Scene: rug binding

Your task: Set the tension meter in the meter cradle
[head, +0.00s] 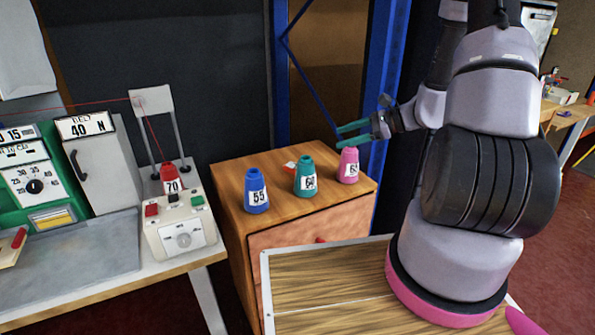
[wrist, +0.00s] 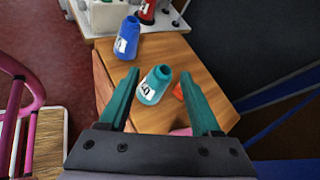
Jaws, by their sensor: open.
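I cannot pick out the tension meter or the meter cradle for certain. My gripper (head: 341,136) is open and empty, above the back right of the wooden cabinet (head: 236,180), near the pink cone (head: 349,166). In the wrist view its two green fingers (wrist: 160,75) are spread, with the teal cone (wrist: 154,86) showing between them, below. A small red-orange thing (head: 290,166) lies on the cabinet top behind the teal cone and is partly hidden. It also shows in the wrist view (wrist: 178,91), by the right finger.
A blue cone (head: 257,191) stands at the cabinet's left. The left bench holds a control box (head: 180,234) with a red cone (head: 171,180), a "40 N" cabinet (head: 104,165) and a green machine (head: 32,180). A blue post (head: 386,80) rises behind the cabinet.

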